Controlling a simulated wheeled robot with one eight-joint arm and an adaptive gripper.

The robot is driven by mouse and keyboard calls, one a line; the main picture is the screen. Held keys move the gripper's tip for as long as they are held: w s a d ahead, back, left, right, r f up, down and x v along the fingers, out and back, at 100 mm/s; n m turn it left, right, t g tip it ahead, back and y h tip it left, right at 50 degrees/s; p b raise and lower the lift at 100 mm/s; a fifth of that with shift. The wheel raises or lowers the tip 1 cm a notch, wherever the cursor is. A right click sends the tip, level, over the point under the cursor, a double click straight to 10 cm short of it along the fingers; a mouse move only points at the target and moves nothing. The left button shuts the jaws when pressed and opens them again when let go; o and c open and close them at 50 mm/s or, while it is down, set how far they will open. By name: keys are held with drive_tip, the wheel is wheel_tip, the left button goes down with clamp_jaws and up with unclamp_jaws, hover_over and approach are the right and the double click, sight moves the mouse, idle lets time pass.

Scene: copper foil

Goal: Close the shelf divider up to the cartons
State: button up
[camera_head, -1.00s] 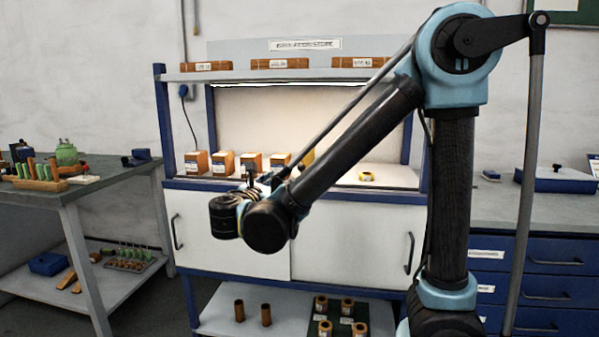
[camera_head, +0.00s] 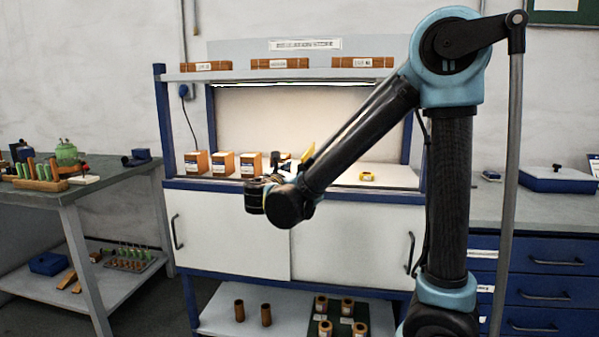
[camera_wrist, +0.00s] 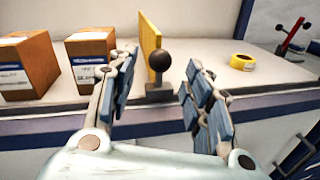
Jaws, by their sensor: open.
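The shelf divider is a yellow upright plate (camera_wrist: 149,42) with a black ball knob (camera_wrist: 159,60) on its front, on a dark foot. It also shows in the head view (camera_head: 308,156), partly behind my arm. The cartons, orange-brown with white and blue labels, stand in a row to its left (camera_head: 222,164); in the wrist view the nearest carton (camera_wrist: 90,60) is apart from the plate, with a gap between. My gripper (camera_wrist: 161,72) is open, its fingers either side of the knob in the picture. Contact with the knob is not visible. My wrist hides part of the row's right end.
A yellow tape roll (camera_head: 367,177) lies on the shelf to the right, also in the wrist view (camera_wrist: 243,62). Farther right in the wrist view is a red-handled item (camera_wrist: 290,37). The shelf's blue front edge (camera_wrist: 65,122) runs below the fingers. The shelf between divider and roll is clear.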

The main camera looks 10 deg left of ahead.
drive_tip(key=shift+x, duration=1.85)
clamp_jaws()
